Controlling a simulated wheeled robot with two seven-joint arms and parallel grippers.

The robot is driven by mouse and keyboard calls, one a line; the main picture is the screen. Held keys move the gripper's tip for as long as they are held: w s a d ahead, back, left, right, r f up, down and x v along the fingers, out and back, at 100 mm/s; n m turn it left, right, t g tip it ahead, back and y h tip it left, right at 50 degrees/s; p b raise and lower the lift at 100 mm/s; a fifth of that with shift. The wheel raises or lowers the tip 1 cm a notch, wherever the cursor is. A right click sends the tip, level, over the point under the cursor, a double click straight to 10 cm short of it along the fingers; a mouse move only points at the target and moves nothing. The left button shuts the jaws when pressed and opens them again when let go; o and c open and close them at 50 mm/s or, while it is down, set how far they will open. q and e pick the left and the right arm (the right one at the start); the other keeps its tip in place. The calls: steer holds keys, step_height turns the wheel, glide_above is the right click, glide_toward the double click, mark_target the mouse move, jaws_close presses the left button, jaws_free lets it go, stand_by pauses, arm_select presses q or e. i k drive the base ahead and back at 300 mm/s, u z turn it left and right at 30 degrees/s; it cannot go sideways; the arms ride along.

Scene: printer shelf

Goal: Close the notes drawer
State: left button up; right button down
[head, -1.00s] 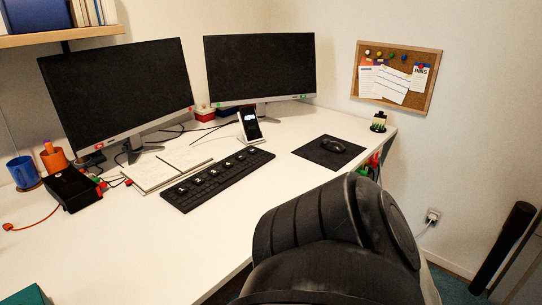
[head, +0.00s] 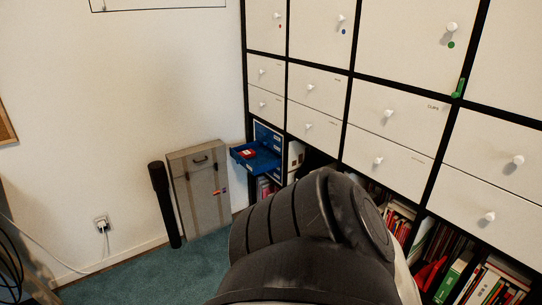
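A small blue drawer unit (head: 268,133) sits in a low compartment of the white shelf, near its left end. One blue drawer (head: 257,160) is pulled out of it towards the left, with a red and white item (head: 246,153) inside. I cannot read a label that names it as the notes drawer. The white drawers around it look shut. Neither of my grippers is in view. A dark part of my own body fills the bottom middle and covers part of the lower shelf.
The white shelf (head: 330,57) with knobbed drawers runs along the right. A grey case (head: 201,190) and a black upright tube (head: 164,203) stand left of the blue drawer. Books and binders (head: 460,272) fill the lower right. Teal carpet (head: 130,280) is clear at lower left.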

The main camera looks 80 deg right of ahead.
mark_target(265, 159)
steer(key=z, duration=2.45)
steer(key=i, duration=2.75)
steer(key=z, duration=0.15)
